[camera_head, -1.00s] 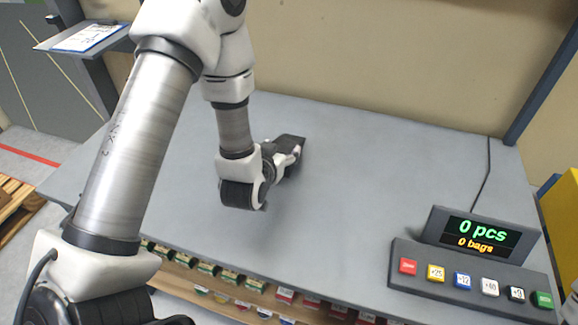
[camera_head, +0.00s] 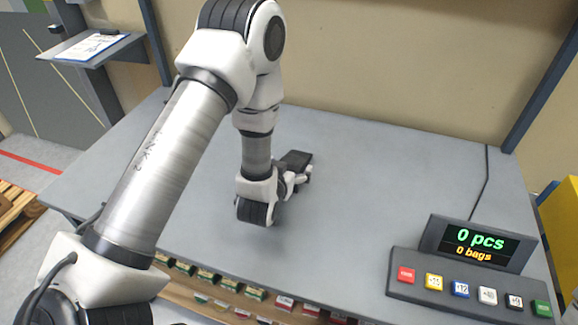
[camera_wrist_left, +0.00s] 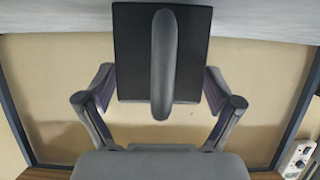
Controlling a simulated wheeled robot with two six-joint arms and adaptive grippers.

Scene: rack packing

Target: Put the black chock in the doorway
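The black chock (camera_wrist_left: 135,55) is a dark block with a grey, rounded handle-like bar along its middle in the left wrist view. My left gripper (camera_wrist_left: 160,90) has a finger against each side of it and holds it. In the head view, the chock (camera_head: 297,159) shows small and dark beyond my left gripper (camera_head: 296,177), above the grey table; the gap beneath it is hard to judge. I cannot make out a doorway for certain. My right gripper is not in view.
The grey table (camera_head: 370,190) is largely bare. A button console (camera_head: 470,290) with a display (camera_head: 473,243) stands at its right front. Posts (camera_head: 540,85) rise at the back. A clipboard (camera_head: 92,47) lies on a shelf at upper left. Small boxes line a shelf below the front edge.

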